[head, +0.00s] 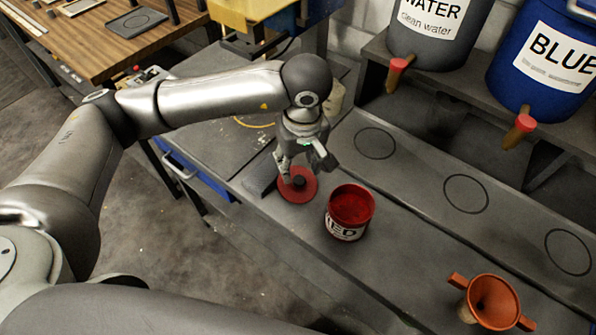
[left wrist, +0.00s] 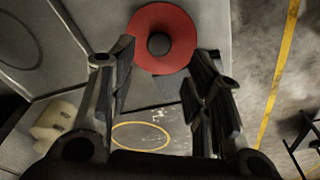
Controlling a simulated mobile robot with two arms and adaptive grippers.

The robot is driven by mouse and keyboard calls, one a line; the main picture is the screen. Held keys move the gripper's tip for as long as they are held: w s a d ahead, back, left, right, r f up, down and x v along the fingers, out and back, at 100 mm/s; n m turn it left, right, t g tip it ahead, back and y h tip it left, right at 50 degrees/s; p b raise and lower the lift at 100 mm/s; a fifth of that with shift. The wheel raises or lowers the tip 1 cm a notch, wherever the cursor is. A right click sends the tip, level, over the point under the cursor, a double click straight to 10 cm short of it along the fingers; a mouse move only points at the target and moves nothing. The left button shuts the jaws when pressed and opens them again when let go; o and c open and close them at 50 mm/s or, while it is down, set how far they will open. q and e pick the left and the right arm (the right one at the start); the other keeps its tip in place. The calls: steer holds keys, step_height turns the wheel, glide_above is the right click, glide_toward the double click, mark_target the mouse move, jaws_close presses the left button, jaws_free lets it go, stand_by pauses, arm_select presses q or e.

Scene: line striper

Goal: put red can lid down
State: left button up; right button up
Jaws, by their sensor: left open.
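The red can lid (head: 297,186) is a flat red disc with a dark round knob. It lies on the grey bench, left of the red can. In the left wrist view the lid (left wrist: 178,48) shows beyond the open fingers, its dark knob facing the camera. My left gripper (head: 303,165) is just above the lid, open, with nothing between its fingers in the left wrist view (left wrist: 160,85). The red can (head: 347,213) stands upright and open, with red inside and a partly readable label. My right gripper is not in view.
An orange funnel (head: 492,302) is at the lower right. Water (head: 436,40) and blue (head: 545,70) containers with red-tipped taps stand on the shelf behind. Empty black circles mark the bench. A wooden table (head: 120,35) is at the upper left.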

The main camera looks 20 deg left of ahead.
mark_target(300, 186)
arm_select(q)
step_height(300, 186, up, 8)
steer(key=b, duration=0.1)
steer(key=shift+s+d+f, duration=0.2)
steer(key=shift+s+d, duration=0.1)
steer(key=shift+s, duration=0.05)
